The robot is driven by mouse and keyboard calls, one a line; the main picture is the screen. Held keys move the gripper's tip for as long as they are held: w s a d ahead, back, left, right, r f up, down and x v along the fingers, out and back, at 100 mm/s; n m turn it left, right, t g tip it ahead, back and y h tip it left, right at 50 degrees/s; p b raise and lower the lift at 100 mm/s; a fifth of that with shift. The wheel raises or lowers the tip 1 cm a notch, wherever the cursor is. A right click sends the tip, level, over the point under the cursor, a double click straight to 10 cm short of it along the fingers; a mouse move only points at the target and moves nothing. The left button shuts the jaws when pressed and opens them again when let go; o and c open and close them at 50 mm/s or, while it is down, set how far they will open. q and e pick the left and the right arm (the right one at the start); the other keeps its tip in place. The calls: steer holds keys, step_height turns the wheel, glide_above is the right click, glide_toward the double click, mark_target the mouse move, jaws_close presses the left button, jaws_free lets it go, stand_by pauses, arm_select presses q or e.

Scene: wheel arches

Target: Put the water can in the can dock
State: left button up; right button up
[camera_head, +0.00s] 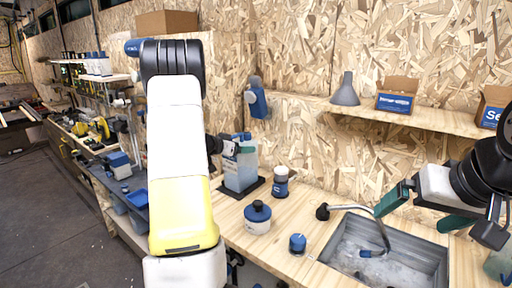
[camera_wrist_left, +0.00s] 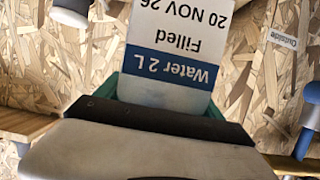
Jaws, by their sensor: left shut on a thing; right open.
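The water can (camera_head: 241,172) is a pale translucent container with blue parts at its top. It is upright at the middle of the bench, in or just above a black low-rimmed tray (camera_head: 257,186) that looks like the can dock. I cannot tell whether its bottom touches the tray. My left gripper (camera_head: 231,148) is shut on the can near its top, partly hidden by my arm. In the left wrist view the can's label (camera_wrist_left: 172,62) reads "Water 2 L Filled", upside down, between the green fingers. My right gripper (camera_head: 420,208) is open and empty above the sink's right side.
A sink (camera_head: 333,262) with a bent tap (camera_head: 350,208) is at the right. A white jar with blue lid (camera_head: 257,222), a small blue cap (camera_head: 297,243) and a white-and-dark bottle (camera_head: 280,184) stand on the bench (camera_head: 232,228). A shelf (camera_head: 430,117) holds a grey funnel (camera_head: 345,93) and boxes.

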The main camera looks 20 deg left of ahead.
arm_select(q)
steer(key=o, duration=2.1)
steer(key=r+v, duration=0.1)
steer(key=v, duration=1.1)
steer(key=s+d+r+n+y, duration=0.45)
steer(key=r+y, duration=0.25)
steer(key=r, duration=0.3)
steer(key=s+d+f+g+h, duration=0.2)
steer(key=s+d+f+g, duration=0.1)
steer(key=s+d, duration=0.7)
steer(key=s+d+f+m+g+h, duration=0.1)
steer(key=s+d+g, duration=0.3)
steer(key=s+d, duration=0.5)
steer(key=s+f+h, duration=0.1)
steer(key=s, duration=0.4)
steer(key=shift+d+f+h, duration=0.3)
steer(key=shift+d+f, duration=0.05)
steer(key=shift+d, duration=0.05)
steer(key=shift+s, duration=0.1)
